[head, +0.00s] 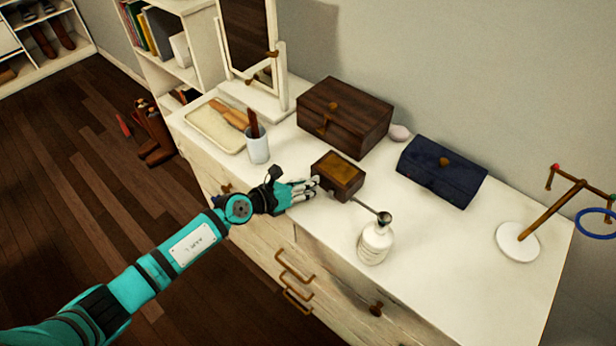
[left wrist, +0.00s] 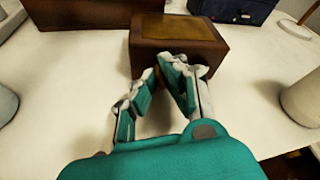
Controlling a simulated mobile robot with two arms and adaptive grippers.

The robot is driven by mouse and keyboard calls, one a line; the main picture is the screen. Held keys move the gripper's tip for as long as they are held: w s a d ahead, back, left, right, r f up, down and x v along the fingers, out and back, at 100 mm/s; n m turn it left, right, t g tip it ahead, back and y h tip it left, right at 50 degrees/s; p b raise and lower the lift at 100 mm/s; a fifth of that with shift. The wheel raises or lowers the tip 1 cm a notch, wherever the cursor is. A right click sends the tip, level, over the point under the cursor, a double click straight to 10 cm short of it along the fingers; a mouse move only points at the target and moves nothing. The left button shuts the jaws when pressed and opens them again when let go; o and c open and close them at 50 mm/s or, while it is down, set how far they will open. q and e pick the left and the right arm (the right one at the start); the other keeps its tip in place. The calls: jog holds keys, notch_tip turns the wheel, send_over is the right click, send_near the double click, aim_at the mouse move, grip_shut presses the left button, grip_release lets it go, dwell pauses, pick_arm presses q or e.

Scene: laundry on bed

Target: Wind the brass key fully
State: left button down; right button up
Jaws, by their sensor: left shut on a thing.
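A small dark wooden box (head: 336,178) with a brownish-gold lid top stands on the white dresser top, and it fills the upper middle of the left wrist view (left wrist: 178,42). My left gripper (head: 312,186) reaches the near left side of this box. Its teal and grey fingers (left wrist: 162,82) are closed in on a small brassy part, the brass key (left wrist: 159,75), at the box's side. The fingers hide most of the key, so I cannot tell its angle. My right gripper does not show.
A white bottle (head: 375,245) with a thin rod and dark cup by its top stands right of the box. A grey cup (head: 257,146), a larger wooden box (head: 345,115), a navy box (head: 441,172) and a jewellery stand (head: 517,241) surround it. The dresser's front right is clear.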

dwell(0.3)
pick_arm(q)
jog(key=c, duration=1.5)
grip_release()
jog(key=v, duration=1.2)
jog(key=shift+s, duration=0.1)
jog(key=shift+d, duration=0.1)
